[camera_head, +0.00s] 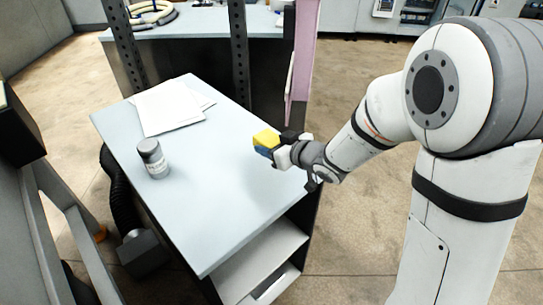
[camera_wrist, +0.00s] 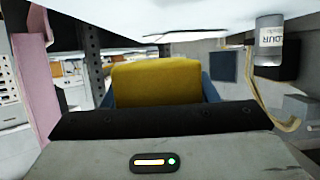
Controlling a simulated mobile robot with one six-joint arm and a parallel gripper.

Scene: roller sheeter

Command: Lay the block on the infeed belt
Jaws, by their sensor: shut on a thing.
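The yellow block (camera_head: 266,138) is held at the end of my gripper (camera_head: 272,147), over the right side of a pale table. In the wrist view the block (camera_wrist: 156,82) fills the middle, with blue parts showing at both its sides. My gripper is shut on it. The block appears raised above the table top, though the exact gap is hard to tell. I cannot make out an infeed belt for certain in either view.
The pale table (camera_head: 215,190) bears a grey-lidded jar (camera_head: 153,158) and white papers (camera_head: 172,107). Its middle and front are clear. Dark perforated posts (camera_head: 239,55) and a pink panel (camera_head: 304,50) stand behind. A grey frame (camera_head: 62,215) is at left.

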